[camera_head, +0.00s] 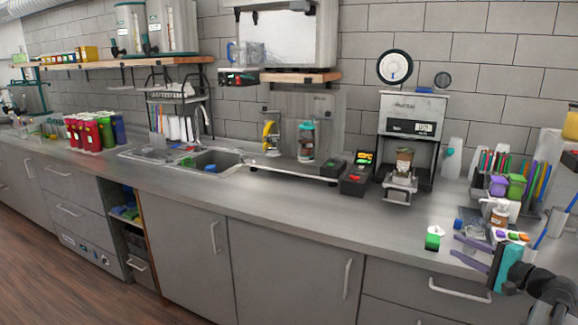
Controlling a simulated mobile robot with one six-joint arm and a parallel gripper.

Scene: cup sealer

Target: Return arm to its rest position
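My gripper (455,245) is at the lower right, over the counter's front edge. Its two purple fingers point left and stand apart, with no object visible between them. Its teal body and my dark arm reach in from the lower right corner. The cup sealer (411,112) stands against the wall, well behind and to the left of my gripper. A cup with brown contents (404,158) sits in the sealer's front holder.
A small green block with a white top (433,238) stands just left of my fingers. Bottles, purple and green cups (516,186) and straws crowd the counter behind my gripper. The counter's front middle (300,215) is clear. A sink (215,160) is further left.

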